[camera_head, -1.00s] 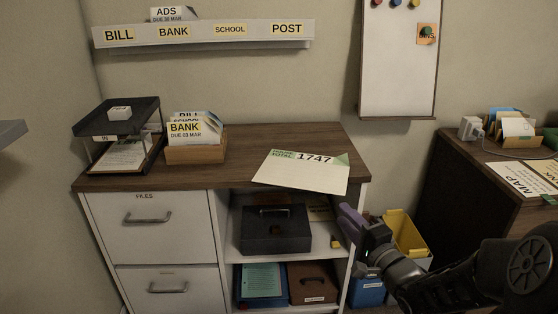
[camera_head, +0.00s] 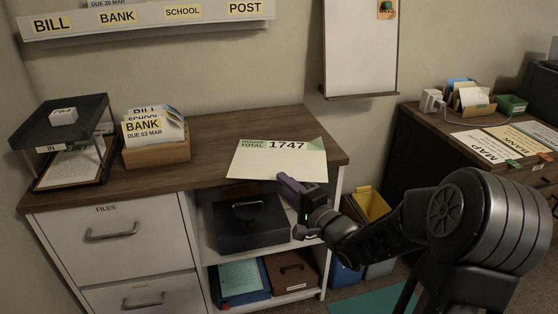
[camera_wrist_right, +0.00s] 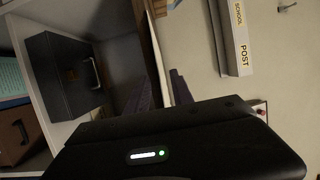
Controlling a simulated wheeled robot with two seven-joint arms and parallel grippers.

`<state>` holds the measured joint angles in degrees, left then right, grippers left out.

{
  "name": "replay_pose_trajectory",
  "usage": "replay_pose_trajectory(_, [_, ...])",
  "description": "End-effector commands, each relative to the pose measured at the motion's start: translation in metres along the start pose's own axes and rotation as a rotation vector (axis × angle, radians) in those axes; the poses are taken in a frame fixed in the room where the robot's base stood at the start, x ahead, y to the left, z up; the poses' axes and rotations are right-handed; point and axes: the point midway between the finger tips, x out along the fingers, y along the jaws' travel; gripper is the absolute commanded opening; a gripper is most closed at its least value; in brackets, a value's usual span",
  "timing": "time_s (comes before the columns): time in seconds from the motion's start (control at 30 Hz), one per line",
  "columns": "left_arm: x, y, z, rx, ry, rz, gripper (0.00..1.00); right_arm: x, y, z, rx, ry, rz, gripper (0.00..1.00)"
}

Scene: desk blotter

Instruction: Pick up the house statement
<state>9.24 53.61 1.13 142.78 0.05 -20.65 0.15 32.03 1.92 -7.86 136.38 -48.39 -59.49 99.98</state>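The house statement (camera_head: 278,161) is a pale sheet with a green header reading "HOUSE TOTAL 1747". It lies flat at the right front of the wooden desk top, its front edge at or slightly past the desk edge. My right gripper (camera_head: 290,186) has purple fingers and is at the sheet's front edge. In the right wrist view the two fingers (camera_wrist_right: 162,92) stand apart, with a pale strip, apparently the sheet's edge, between them. Contact cannot be told. My left gripper is not in view.
A card box (camera_head: 155,153) and a two-level tray (camera_head: 103,110) stand left on the desk top (camera_head: 215,140). Below are a black cash box (camera_head: 240,222) and file drawers (camera_head: 110,232). A yellow bin (camera_head: 370,205) stands right of the cabinet. A wall rail (camera_head: 150,22) hangs above.

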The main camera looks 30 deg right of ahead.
Motion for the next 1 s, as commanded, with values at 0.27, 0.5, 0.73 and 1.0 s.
replay_pose_trajectory(0.27, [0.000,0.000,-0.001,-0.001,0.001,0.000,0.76,0.001,0.000,0.000,0.000,0.001,0.000,0.28])
replay_pose_trajectory(0.5, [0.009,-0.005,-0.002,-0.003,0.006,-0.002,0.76,0.024,0.004,-0.001,-0.001,-0.001,0.000,0.28])
replay_pose_trajectory(0.73, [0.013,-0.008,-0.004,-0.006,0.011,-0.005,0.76,0.052,0.002,-0.002,0.000,0.000,-0.001,0.28])
replay_pose_trajectory(1.0, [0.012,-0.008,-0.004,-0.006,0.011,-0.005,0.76,0.053,0.002,-0.002,0.000,0.001,0.000,0.28])
